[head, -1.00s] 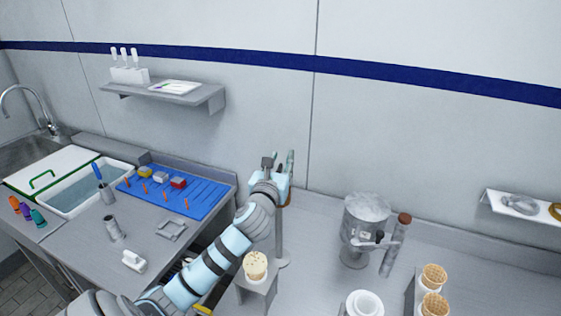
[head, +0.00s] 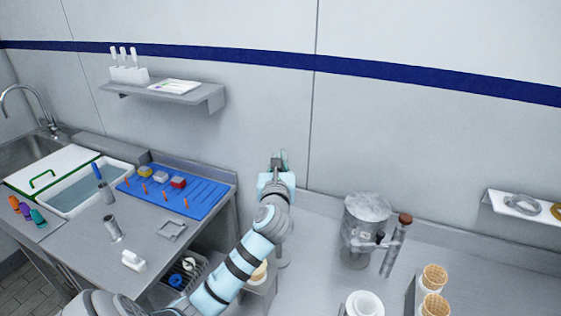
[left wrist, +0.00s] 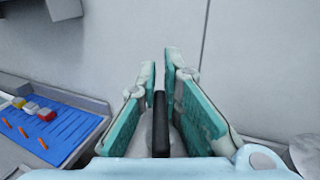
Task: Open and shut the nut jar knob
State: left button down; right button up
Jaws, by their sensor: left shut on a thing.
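My left gripper (head: 280,158) is raised against the wall above the counter, over a slim stand (head: 283,258) that my arm partly covers. In the left wrist view its teal-padded fingers (left wrist: 161,90) are shut on an upright black knob (left wrist: 160,125). Whether this knob belongs to the nut jar cannot be told. A rounded grey surface shows just behind it, mostly hidden. A grey cylindrical container (head: 362,228) with a small black part on its front stands apart to the right. My right gripper is not in view.
A clear tube with a brown cap (head: 397,245) leans beside the container. Waffle cones (head: 433,278) and white bowls (head: 364,304) stand at the front right. A blue mat (head: 190,195) lies left. A wall shelf (head: 190,97) hangs above.

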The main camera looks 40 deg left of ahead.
pick_arm(q)
jog(key=n+g+y, duration=0.2)
jog(key=s+n+g+y, duration=0.1)
jog(key=n+g+y, duration=0.1)
jog(key=g, duration=0.1)
jog(key=a+n+g+y, duration=0.1)
jog(key=n+g+y, duration=0.1)
jog(key=g, duration=0.1)
jog(key=shift+s, duration=0.25)
jog(key=n+g, duration=0.1)
jog(key=g, duration=0.1)
jog(key=n+g+y, duration=0.1)
jog(key=n+g, duration=0.1)
jog(key=shift+s+a+b, duration=0.1)
jog(key=shift+s+b, duration=0.3)
jog(key=shift+s+f+n+g+b, duration=0.1)
jog(key=shift+n+g+b, duration=0.2)
jog(key=shift+n+g, duration=0.35)
jog(key=n+g+b, duration=0.1)
jog(key=g, duration=0.1)
jog(key=s+n+g+b, duration=0.1)
jog(key=g+b, duration=0.1)
jog(key=shift+f+n+g+b, duration=0.15)
jog(key=shift+n+g+b, duration=0.1)
jog(key=shift+g+b, duration=0.1)
jog(key=shift+s+n+g+h+b, duration=0.2)
jog(key=shift+n+g+h+b, duration=0.2)
jog(key=shift+n+g+b, duration=0.35)
jog(key=shift+g, duration=0.25)
